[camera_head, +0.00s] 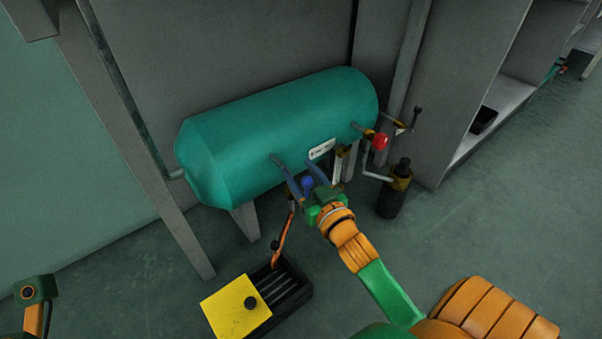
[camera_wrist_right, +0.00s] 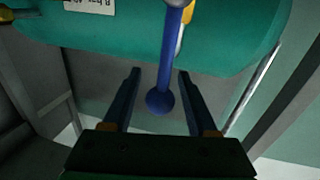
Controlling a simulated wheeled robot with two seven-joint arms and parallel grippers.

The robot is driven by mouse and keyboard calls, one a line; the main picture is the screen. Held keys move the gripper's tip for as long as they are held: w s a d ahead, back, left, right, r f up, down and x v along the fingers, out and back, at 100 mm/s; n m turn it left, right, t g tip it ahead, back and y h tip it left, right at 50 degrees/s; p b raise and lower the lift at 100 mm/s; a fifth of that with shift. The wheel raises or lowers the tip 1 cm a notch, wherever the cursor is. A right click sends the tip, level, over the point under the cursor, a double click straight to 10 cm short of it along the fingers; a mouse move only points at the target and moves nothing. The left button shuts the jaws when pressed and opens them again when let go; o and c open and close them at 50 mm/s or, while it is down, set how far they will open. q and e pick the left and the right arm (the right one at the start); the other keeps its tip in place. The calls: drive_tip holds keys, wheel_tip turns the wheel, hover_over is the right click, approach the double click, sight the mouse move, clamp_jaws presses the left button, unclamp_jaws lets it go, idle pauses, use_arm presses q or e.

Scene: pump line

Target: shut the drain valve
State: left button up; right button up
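A blue lever with a round knob (camera_head: 307,183) hangs at the underside of the teal tank (camera_head: 262,125); I take it for the drain valve's handle. In the right wrist view the blue lever (camera_wrist_right: 170,50) points down, its ball end between my fingers. My right gripper (camera_head: 292,162) is open under the tank, one finger on each side of the lever. In the wrist view my right gripper (camera_wrist_right: 159,72) shows gaps on both sides of the ball. The valve body is mostly hidden. My left gripper's fingers do not show.
A red ball knob (camera_head: 380,141) and a black cylinder (camera_head: 393,203) are at the tank's right end. Floor at right is clear.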

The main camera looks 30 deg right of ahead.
clamp_jaws()
idle(1.2)
